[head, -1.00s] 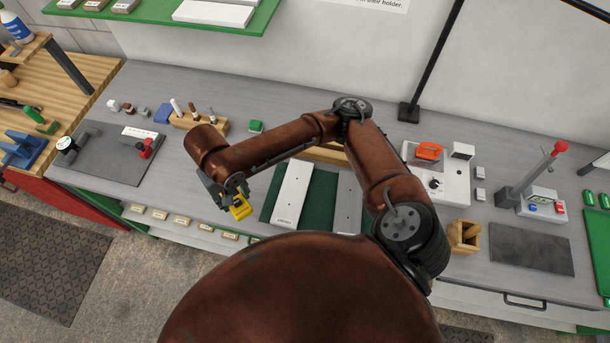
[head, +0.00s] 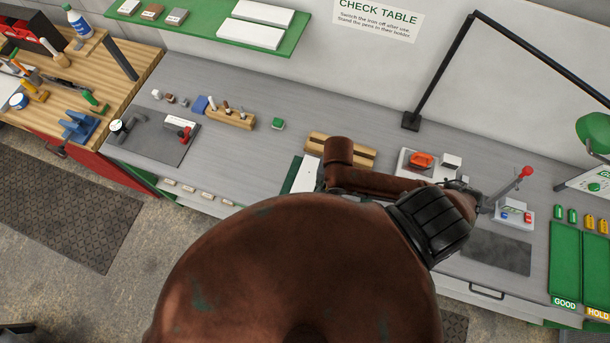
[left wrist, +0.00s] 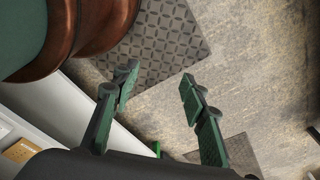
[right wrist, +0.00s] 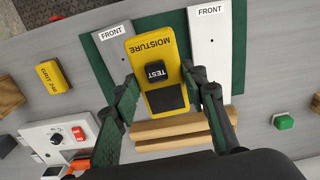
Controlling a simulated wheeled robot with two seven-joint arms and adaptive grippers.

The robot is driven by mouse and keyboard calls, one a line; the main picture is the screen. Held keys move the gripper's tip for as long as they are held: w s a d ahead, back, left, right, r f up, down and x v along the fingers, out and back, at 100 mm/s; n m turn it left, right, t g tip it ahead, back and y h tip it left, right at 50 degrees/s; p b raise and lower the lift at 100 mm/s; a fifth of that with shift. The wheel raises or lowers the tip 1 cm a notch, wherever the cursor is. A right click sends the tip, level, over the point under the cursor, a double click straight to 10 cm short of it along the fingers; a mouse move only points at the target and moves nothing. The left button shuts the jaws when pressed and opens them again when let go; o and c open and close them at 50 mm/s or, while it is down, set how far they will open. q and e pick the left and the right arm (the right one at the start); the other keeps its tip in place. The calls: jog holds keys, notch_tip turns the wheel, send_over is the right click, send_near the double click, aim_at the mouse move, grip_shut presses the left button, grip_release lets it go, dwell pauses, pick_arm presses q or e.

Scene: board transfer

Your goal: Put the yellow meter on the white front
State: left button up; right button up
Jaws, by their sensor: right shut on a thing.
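The yellow moisture meter (right wrist: 160,45), with a black TEST button, is in the right wrist view. My right gripper (right wrist: 159,75) is shut on its sides. In that view the meter covers the strip of green mat (right wrist: 150,22) between the white front (right wrist: 208,48) on the right and the grey front (right wrist: 106,45) on the left. I cannot tell its height above them. In the head view a corner of the white front (head: 306,174) shows; my own body and arm hide the meter and right gripper. My left gripper (left wrist: 160,73) is open and empty above the floor.
A slotted wooden block (right wrist: 175,132) lies close to the meter. A yellow grit block (right wrist: 53,76) and a white switch box (right wrist: 58,140) are to the left in the right wrist view. A pen holder (head: 230,117) stands on the bench's left half.

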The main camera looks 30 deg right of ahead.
jog(key=shift+s+d+r+p, duration=0.35)
jog(key=shift+s+d+r, duration=0.1)
jog(key=shift+s+d, duration=0.3)
jog(key=shift+w+a+f+b, duration=0.25)
jog(key=shift+w+f+b, duration=0.1)
jog(key=shift+w+b, duration=0.4)
jog(key=shift+w+f, duration=0.2)
jog(key=shift+w, duration=0.1)
jog(key=w+a+f+b, duration=0.2)
jog(key=w+f+b, duration=0.2)
jog(key=w+b, duration=0.5)
jog(key=b, duration=0.3)
send_over(305, 183)
jog(key=shift+m, duration=0.3)
jog(key=f, duration=0.4)
jog(key=shift+s+d, duration=0.15)
jog(key=shift+s, duration=0.15)
jog(key=shift+w+f, duration=0.2)
jog(key=shift+f, duration=0.15)
pick_arm(q)
notch_tip(305, 183, down, 12)
jog(key=s, duration=0.1)
jog(key=shift+s, duration=0.15)
pick_arm(e)
jog(key=shift+w+f, duration=0.1)
jog(key=shift+f, duration=1.55)
pick_arm(q)
jog(key=shift+r+p, duration=0.15)
jog(key=shift+p, duration=0.15)
